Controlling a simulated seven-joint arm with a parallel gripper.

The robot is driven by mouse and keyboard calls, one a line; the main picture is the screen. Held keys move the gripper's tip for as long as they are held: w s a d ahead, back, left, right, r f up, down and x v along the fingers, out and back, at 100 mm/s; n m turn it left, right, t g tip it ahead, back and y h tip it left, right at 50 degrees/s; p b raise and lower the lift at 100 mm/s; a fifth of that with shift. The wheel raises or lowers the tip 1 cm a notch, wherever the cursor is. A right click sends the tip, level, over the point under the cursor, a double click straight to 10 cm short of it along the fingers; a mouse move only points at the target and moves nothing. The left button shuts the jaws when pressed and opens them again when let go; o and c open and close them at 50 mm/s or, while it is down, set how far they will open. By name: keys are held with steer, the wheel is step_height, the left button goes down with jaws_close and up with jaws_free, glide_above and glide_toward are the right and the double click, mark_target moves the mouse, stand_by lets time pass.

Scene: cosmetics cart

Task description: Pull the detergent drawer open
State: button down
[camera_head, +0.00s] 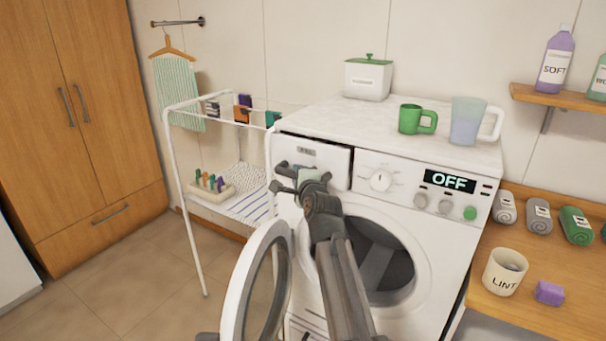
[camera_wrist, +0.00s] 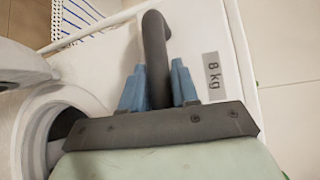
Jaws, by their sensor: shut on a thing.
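The detergent drawer (camera_head: 335,163) is at the upper left of the white washing machine's front. Its pale front also shows in the wrist view (camera_wrist: 205,45), with an "8 kg" label. A dark gap runs along its right edge in the head view; I cannot tell surely how far out it stands. My gripper (camera_head: 298,182) is at the drawer front. In the wrist view, the blue fingers of my gripper (camera_wrist: 160,88) are shut on the dark bar handle (camera_wrist: 155,45), one on each side. My gripper hides the drawer's lower part in the head view.
The washer's round door (camera_head: 240,290) hangs open below, left of my arm. A white drying rack (camera_head: 180,190) stands close on the left. A green mug (camera_head: 410,120) and a jug (camera_head: 467,122) stand on the washer top. A wooden shelf (camera_head: 525,312) is at right.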

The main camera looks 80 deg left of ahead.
steer(key=s+d, duration=1.2)
steer(key=shift+s+d, duration=0.25)
steer(key=shift+s, duration=0.05)
steer(key=c, duration=1)
jaws_free()
steer(key=shift+o, duration=0.2)
steer(key=shift+d, duration=0.1)
steer(key=d+r, duration=0.1)
steer(key=d, duration=1.2)
steer(key=shift+d+r, duration=0.25)
steer(key=shift+r, duration=0.15)
steer(key=shift+w+n, duration=0.1)
steer(key=shift+n, duration=0.2)
